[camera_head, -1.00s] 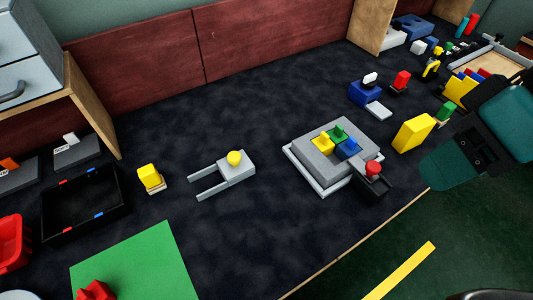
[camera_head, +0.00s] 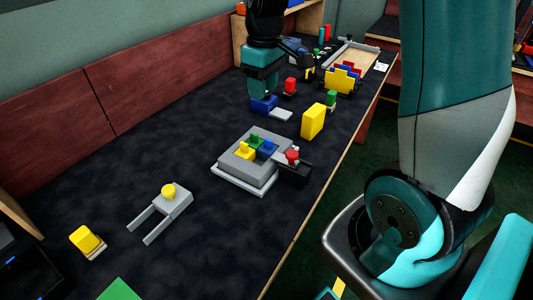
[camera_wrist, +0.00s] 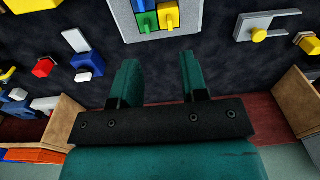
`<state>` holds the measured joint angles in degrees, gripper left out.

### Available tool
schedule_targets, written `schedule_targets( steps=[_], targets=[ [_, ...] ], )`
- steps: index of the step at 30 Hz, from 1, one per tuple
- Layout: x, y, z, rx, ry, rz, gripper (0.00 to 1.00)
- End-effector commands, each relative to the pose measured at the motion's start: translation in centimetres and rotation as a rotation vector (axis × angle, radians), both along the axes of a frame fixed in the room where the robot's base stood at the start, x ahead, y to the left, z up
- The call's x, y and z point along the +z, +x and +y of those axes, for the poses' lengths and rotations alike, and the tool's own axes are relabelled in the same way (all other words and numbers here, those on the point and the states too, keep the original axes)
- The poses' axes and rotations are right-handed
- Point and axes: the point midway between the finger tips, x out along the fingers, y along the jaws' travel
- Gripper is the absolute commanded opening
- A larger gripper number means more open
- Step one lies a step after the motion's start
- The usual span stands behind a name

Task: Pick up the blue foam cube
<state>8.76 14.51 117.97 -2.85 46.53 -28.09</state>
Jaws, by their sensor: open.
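My gripper (camera_wrist: 158,76) is open and empty in the wrist view, its two teal fingers spread above the dark table. In the head view my gripper (camera_head: 262,92) hangs in front of the blue block with a white knob (camera_wrist: 90,62), hiding part of it. A small blue piece (camera_wrist: 18,95) lies at the far left of the wrist view, beside a white one. It may be the blue foam cube, but it is too small to tell. In the head view my arm hides that area.
A grey fixture (camera_head: 228,165) holds yellow, green and blue knobbed pieces. A yellow block (camera_head: 313,121) and a red button (camera_head: 290,86) stand near my gripper. A grey fork-shaped piece (camera_head: 178,206) lies at left. A wooden shelf (camera_wrist: 65,122) is at the wall.

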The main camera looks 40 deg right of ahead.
Motion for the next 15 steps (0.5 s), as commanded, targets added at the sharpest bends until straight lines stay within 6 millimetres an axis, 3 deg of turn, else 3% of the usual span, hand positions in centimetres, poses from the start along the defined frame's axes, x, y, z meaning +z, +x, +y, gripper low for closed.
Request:
schedule_targets(
  steps=[1, 4, 15],
  targets=[
    [-0.7, 0.6, -1.5, -0.016, -0.014, 0.011, 0.40],
    [-1.8, 1.1, -3.0, -0.026, -0.029, 0.024, 0.40],
    [-9.6, 1.1, -3.1, -0.026, -0.030, 0.030, 0.40]
  ],
)
